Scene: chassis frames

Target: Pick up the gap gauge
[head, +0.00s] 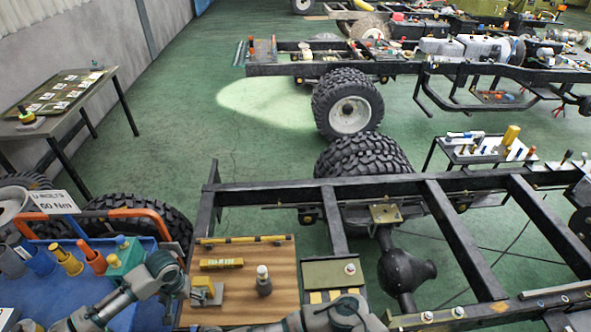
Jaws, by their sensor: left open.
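A yellow bar with dark lettering (222,263) lies flat on the wooden board (228,312); its lettering is too small to read, so I cannot be sure it is the gap gauge. A longer, thin yellow bar with dark parts (243,240) lies along the board's far edge. My left gripper (185,277) is open at the board's left edge, left of the lettered bar and apart from it. Only grey links of my right arm show at the bottom centre; its gripper is out of view.
A blue bench (52,292) with coloured holders is at left. The black chassis frame (450,187) fills the right.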

